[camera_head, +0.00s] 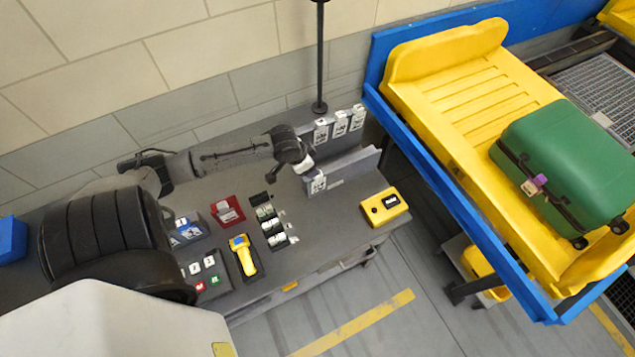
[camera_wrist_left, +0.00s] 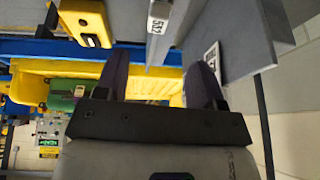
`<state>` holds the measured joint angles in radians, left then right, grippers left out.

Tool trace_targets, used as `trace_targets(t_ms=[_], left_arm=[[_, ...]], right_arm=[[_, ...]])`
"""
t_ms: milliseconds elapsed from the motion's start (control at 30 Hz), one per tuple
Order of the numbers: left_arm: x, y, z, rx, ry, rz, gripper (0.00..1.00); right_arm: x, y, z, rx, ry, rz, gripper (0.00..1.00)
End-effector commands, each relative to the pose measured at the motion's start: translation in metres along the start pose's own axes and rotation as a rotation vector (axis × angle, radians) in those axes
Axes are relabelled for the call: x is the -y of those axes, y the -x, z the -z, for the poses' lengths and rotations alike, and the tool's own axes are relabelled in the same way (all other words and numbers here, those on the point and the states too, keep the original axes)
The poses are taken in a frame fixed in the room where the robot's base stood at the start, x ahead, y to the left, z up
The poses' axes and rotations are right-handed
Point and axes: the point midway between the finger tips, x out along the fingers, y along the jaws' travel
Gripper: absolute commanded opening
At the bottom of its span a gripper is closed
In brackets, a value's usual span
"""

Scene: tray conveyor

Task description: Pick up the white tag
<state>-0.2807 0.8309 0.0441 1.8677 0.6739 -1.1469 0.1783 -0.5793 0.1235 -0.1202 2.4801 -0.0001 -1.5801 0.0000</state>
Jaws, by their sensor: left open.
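Several white tags with dark print are in the head view. A row of white tags (camera_head: 340,124) hangs on the back panel, and one white tag (camera_head: 316,184) is on the lower front panel. My left gripper (camera_head: 303,163) is just above and left of that front tag. In the left wrist view the open fingers (camera_wrist_left: 160,80) hold nothing. A tag reading 532 (camera_wrist_left: 158,18) shows beyond the gap between them, and another tag (camera_wrist_left: 212,57) is by the right finger. Whether a finger touches it I cannot tell. My right gripper is not in view.
The grey desk holds a yellow scanner (camera_head: 243,256), a red device (camera_head: 227,211) and a yellow box (camera_head: 384,207). A thin black pole (camera_head: 320,55) stands behind my gripper. A green suitcase (camera_head: 565,165) lies on a yellow tray (camera_head: 470,90) at the right.

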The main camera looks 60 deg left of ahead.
Motion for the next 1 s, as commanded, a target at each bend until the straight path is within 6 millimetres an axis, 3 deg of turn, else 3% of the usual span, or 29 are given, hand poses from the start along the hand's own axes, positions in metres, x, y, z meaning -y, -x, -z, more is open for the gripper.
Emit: trace_targets(t_ms=[300, 667, 1000], left_arm=[[0.0, -0.054, 0.0, 0.001, 0.002, 0.002, 0.63], [-0.001, -0.076, -0.001, 0.002, 0.0, 0.002, 0.63], [-0.001, -0.116, -0.005, 0.001, 0.0, 0.003, 0.63]], right_arm=[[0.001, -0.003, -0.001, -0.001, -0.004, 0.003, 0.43], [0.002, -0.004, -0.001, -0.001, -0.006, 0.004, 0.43], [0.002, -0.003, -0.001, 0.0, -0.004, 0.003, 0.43]])
